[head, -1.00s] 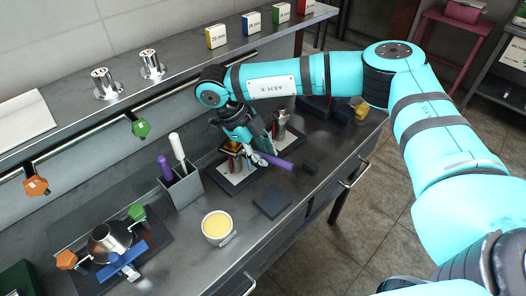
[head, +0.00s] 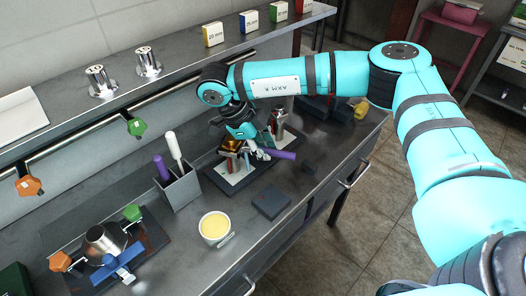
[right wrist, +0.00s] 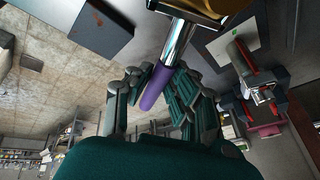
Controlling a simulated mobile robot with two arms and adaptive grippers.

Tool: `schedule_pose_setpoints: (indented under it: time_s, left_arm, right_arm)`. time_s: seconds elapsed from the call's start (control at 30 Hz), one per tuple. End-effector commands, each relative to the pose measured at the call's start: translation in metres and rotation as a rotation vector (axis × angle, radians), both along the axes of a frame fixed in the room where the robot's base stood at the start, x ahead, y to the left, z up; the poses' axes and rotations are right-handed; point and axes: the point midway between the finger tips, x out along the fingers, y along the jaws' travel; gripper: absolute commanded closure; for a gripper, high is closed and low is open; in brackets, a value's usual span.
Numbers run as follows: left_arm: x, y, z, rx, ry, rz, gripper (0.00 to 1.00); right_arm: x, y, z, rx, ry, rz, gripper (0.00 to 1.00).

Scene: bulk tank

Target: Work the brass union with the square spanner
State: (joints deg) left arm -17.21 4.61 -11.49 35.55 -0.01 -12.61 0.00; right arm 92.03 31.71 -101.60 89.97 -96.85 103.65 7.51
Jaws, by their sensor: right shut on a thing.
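The square spanner has a purple handle (head: 283,154) and a chrome shaft, and it lies roughly level over the bench fixture. My right gripper (head: 256,150) is shut on the spanner. In the right wrist view the purple handle (right wrist: 155,90) lies between my right fingers (right wrist: 160,98), and the chrome shaft (right wrist: 180,42) runs up to the brass union (right wrist: 212,6). The brass union (head: 231,145) also shows in the head view, partly hidden by my gripper. The spanner's head seems to be at the union; its exact seating is hidden. My left gripper is not in view.
A holder (head: 180,190) with a white and a purple handle stands left of the fixture. A cup of yellow stuff (head: 214,226) and a dark block (head: 271,203) sit in front. A valve assembly (head: 105,243) is at lower left. A shelf (head: 170,68) runs behind.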

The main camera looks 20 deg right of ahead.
Motion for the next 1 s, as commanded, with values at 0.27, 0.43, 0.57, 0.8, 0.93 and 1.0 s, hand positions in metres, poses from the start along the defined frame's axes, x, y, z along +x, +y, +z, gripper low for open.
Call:
schedule_pose_setpoints:
  time_s: [0.27, 0.43, 0.57, 0.8, 0.93, 1.0]
  left_arm:
    - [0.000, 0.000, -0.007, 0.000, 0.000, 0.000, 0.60]
    - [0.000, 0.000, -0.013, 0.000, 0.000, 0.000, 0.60]
    - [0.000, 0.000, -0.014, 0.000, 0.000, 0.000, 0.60]
    - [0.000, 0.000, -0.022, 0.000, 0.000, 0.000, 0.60]
    - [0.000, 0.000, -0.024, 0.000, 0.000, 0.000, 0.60]
    - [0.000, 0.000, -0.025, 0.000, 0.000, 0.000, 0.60]
  right_arm:
    - [0.006, -0.005, 0.001, 0.001, -0.007, 0.073, 1.00]
    - [0.012, -0.009, 0.000, 0.000, -0.007, 0.150, 1.00]
    - [0.014, -0.011, 0.001, -0.001, -0.008, 0.180, 1.00]
    - [0.021, -0.015, 0.000, 0.000, -0.008, 0.267, 1.00]
    - [0.024, -0.016, 0.002, 0.000, -0.008, 0.306, 1.00]
    - [0.025, -0.016, 0.002, 0.000, -0.008, 0.317, 1.00]
